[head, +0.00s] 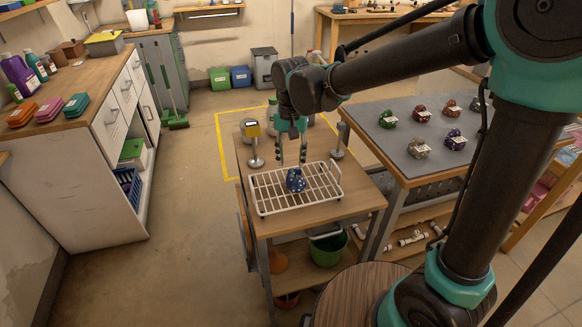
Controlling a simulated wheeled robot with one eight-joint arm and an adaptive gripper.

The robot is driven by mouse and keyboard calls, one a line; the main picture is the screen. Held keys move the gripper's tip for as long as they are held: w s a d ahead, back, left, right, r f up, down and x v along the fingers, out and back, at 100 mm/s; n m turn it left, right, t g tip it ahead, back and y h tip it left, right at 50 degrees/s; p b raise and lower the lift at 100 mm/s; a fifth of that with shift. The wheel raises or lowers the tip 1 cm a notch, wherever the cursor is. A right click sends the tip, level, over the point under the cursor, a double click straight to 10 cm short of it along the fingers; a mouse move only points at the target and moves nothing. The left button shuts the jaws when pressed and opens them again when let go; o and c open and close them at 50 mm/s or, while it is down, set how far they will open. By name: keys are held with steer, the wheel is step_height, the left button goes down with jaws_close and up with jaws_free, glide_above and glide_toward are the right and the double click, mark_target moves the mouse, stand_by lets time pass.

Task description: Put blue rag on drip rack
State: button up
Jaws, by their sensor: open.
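The white wire drip rack (327,197) sits on the small wooden-topped table in the middle of the head view. The blue rag (295,180), dark blue with light spots and bunched up, rests on the rack's bars near its middle. My gripper (292,161) points down over the rack, just above and behind the rag in the picture. Its two fingers are apart with nothing between them. Whether a fingertip touches the rag or rack is too small to tell.
A yellow-tagged metal stand (254,143) and another metal stand (340,140) flank my gripper behind the rack. A grey-topped table (395,150) at right carries several coloured bundles. A white cabinet (105,165) stands at left. Floor between cabinet and table is clear.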

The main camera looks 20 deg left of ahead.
mark_target(291, 173)
step_height(291, 173, up, 8)
steer(key=w+d+f+t, duration=0.1)
steer(key=w+d+f, duration=0.15)
steer(key=d, duration=0.35)
steer(key=w+d+f, duration=0.1)
steer(key=d+f, duration=0.2)
steer(key=d, duration=0.4)
steer(key=s+d+f+t, duration=0.1)
steer(key=s+d+f, duration=0.1)
steer(key=d+f, duration=0.2)
steer(key=s+d+f+t, duration=0.1)
steer(key=s+d+f, duration=0.2)
steer(key=d, duration=0.8)
steer(key=s+d+f+m+t, duration=0.1)
steer(key=s+d+f, duration=0.2)
steer(key=d+f, duration=0.2)
steer(key=d, duration=0.3)
steer(key=shift+s+d, duration=0.25)
